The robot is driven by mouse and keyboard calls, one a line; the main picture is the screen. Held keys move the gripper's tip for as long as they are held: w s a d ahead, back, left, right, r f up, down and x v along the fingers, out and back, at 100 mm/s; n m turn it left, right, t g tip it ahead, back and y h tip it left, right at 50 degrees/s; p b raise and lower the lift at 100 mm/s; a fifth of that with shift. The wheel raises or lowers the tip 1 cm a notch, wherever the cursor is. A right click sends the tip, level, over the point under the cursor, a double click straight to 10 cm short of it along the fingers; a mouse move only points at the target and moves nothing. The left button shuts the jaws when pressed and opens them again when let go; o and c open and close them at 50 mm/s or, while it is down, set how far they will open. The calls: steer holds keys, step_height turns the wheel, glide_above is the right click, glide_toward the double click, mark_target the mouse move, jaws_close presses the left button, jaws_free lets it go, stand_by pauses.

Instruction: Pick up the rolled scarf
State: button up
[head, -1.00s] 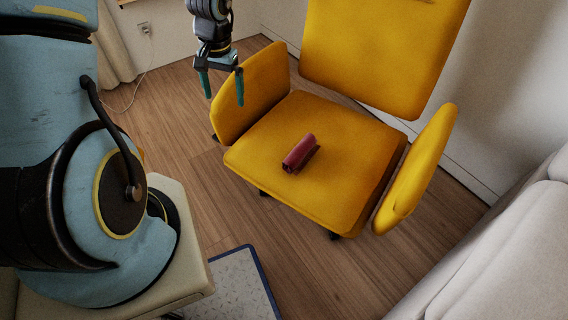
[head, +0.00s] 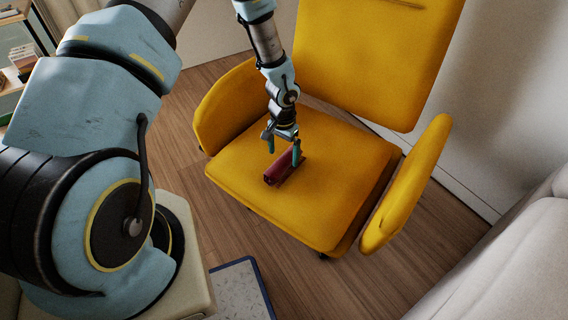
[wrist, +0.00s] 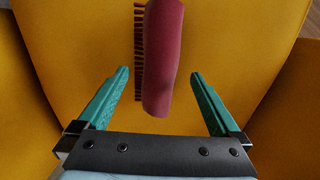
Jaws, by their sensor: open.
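The rolled scarf (head: 279,172) is a dark red roll lying on the seat of the yellow armchair (head: 330,190). In the wrist view the scarf (wrist: 161,55) runs lengthwise from the top edge, with a dark fringe along its left side. My gripper (head: 283,150) is over the seat at the scarf, pointing down. In the wrist view its two teal fingers (wrist: 158,92) are apart. The near end of the scarf shows between them, with a gap on each side. I cannot tell the exact height of the fingertips above the seat.
The chair's left armrest (head: 226,103), right armrest (head: 405,187) and backrest (head: 375,60) enclose the seat. A pale sofa (head: 505,255) stands at the right. A blue-edged rug (head: 238,290) lies on the wooden floor in front. Shelves (head: 20,60) stand at the far left.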

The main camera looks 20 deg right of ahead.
mark_target(283, 158)
steer(key=f, duration=0.4)
steer(key=shift+s+a+f, duration=0.1)
steer(key=shift+s+f, duration=0.1)
steer(key=shift+f, duration=0.1)
steer(key=c, duration=1.5)
